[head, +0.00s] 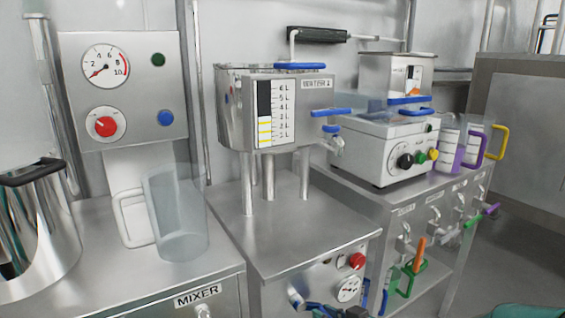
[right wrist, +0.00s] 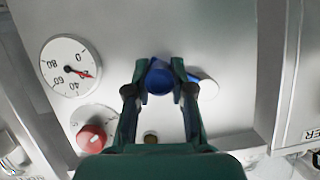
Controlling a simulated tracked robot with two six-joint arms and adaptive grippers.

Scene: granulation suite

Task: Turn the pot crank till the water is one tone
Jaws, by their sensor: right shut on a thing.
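The steel pot (head: 235,105) stands on legs on the middle cabinet (head: 275,222). Its sight gauge (head: 275,112) has a black upper part and yellow marks low down; the water inside is not visible. The crank is on the cabinet's front, with a pale round end (right wrist: 204,86) and a blue grip (right wrist: 160,82); its blue part (head: 318,307) shows at the head view's bottom edge. My right gripper (right wrist: 160,68) is shut around the blue grip, a finger on each side. My left gripper is out of view.
Near the crank are a dial (head: 348,289) and a red knob (head: 357,260). A clear jug (head: 177,215) stands on the left cabinet, marked MIXER. A white device (head: 375,150) and colour-handled vessels stand at right. Blue levers (head: 336,112) stick out from the pot's side.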

